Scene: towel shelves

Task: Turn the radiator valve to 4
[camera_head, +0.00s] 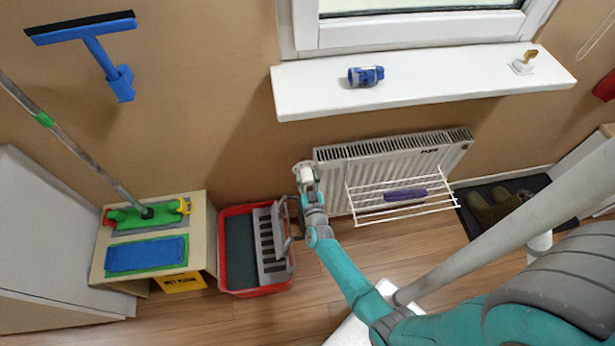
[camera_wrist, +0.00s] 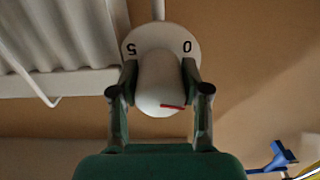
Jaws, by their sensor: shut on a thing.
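The radiator valve is a white rounded knob (camera_wrist: 158,88) in front of a pale round dial plate (camera_wrist: 160,38). The plate shows a 5 at the left and a 0 at the right; other numbers are hidden. A short red mark (camera_wrist: 172,107) lies on the knob's lower right. My gripper (camera_wrist: 159,75) has one dark finger on each side of the knob and is shut on it. In the head view the valve (camera_head: 304,170) is at the left end of the white radiator (camera_head: 375,155), with my gripper (camera_head: 309,190) at it, too small to read.
A wire rack (camera_head: 400,200) with a purple cloth (camera_head: 405,195) hangs on the radiator's front, right of my arm. A red bucket (camera_head: 224,280) with a grey wringer stands close on the left. The windowsill (camera_head: 430,92) juts out above, carrying a blue object (camera_head: 366,76).

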